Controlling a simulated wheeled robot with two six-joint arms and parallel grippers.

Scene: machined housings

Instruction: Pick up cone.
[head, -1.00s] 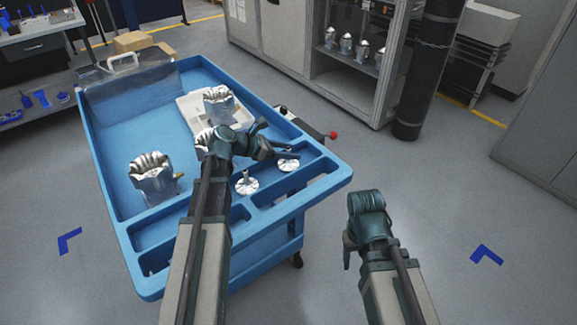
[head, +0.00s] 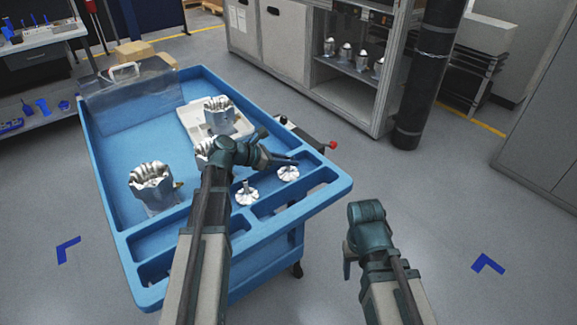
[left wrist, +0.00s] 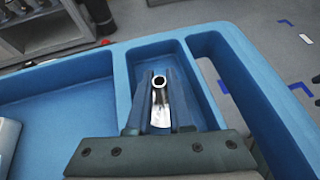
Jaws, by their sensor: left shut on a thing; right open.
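The cone (left wrist: 160,104) is a shiny silver piece with a dark round hole in its top, seen in the left wrist view. My left gripper (left wrist: 160,92) is shut on it, one jaw on each side, above a narrow blue compartment.
The blue trolley (head: 330,190) has raised rims and divided compartments. A machined housing (head: 153,187) stands left; another (head: 219,115) is at a white tray (head: 187,118). Floor right of the trolley is clear.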

